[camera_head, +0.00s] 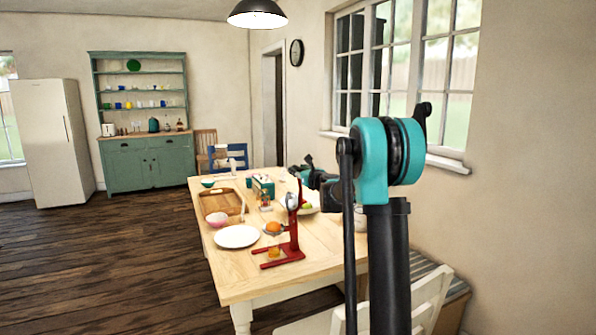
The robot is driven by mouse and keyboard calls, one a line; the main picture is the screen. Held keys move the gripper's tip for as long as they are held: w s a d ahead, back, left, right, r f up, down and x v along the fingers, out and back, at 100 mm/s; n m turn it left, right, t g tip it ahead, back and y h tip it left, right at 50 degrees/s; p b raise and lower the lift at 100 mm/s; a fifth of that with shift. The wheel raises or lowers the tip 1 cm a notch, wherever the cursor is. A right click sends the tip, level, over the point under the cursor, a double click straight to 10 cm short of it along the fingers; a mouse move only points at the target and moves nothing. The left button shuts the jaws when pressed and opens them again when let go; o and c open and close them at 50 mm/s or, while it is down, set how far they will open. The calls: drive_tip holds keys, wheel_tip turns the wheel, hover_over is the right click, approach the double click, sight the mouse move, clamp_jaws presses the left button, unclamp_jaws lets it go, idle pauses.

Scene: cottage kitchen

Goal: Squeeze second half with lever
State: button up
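A red lever juicer (294,234) stands near the front edge of the wooden table, with its upright and base showing. An orange half (273,227) sits in the juicer's cup at the left of the upright. Another orange-coloured piece (273,252) is low at the juicer's base; I cannot tell whether it is fruit or juice in a glass. A round grey part (291,201) shows at the juicer's top. My gripper (306,170) is above and behind the juicer, small and partly merged with my dark arm. Its fingers are too small to read, and contact with the lever is unclear.
The table (225,268) also carries a white plate (237,237), a pink bowl (217,219), a wooden tray (207,203), a teal box (263,187) and a plate with green fruit (307,207). A white chair (432,300) stands at the front right.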

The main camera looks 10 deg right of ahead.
drive_tip(key=shift+w, duration=0.1)
drive_tip(key=shift+c, duration=0.3)
clamp_jaws()
drive_tip(key=shift+a, duration=0.1)
